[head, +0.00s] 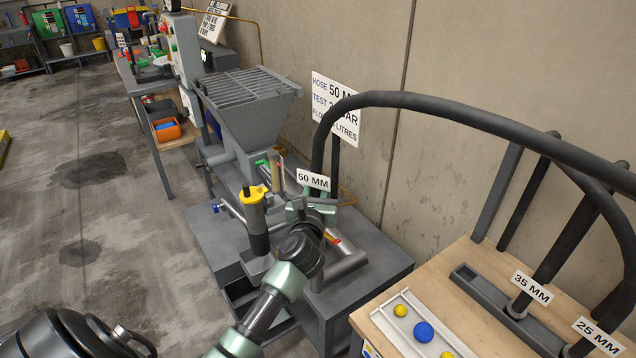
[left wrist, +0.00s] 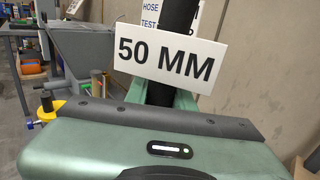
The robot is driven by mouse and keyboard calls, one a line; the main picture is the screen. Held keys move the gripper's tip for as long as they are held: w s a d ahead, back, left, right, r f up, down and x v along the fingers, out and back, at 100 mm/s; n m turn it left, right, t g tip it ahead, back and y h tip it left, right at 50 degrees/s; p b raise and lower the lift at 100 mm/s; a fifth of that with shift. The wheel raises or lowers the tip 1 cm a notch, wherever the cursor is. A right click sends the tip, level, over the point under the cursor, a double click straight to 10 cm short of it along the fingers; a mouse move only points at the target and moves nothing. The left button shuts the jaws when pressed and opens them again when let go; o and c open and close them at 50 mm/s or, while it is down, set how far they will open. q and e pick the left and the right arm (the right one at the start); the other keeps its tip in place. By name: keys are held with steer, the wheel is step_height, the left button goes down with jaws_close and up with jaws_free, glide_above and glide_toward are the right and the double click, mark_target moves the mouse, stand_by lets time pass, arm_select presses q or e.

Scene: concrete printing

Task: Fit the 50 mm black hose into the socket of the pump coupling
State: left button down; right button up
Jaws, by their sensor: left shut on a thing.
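The black hose (head: 420,101) arches from the right down to the pump stand, with a white "50 MM" tag (head: 313,180) near its lower end. My left gripper (head: 312,207) is shut on the hose just below the tag, above the stand. In the left wrist view the hose (left wrist: 181,18) runs upright behind the tag (left wrist: 168,66), and the gripper body hides its lower end. The pump has a grey hopper (head: 248,115) with a grate. A metal pipe (head: 345,262) lies beyond my wrist. I cannot make out the coupling's socket. My right gripper is not in view.
At right, a wooden bench (head: 455,262) carries hoses tagged "35 MM" (head: 531,288) and "25 MM" (head: 597,337), and a tray (head: 378,318) with coloured balls. A wall is close behind. Open floor (head: 75,200) lies left.

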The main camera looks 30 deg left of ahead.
arm_select(q)
steer(key=shift+f, duration=0.1)
stand_by(0.5)
steer(key=shift+f+b, duration=1.55)
steer(key=shift+f, duration=0.35)
steer(key=c, duration=1.1)
jaws_free()
steer(key=v, duration=0.8)
steer(key=shift+r+b, duration=0.1)
steer(key=shift+b, duration=0.2)
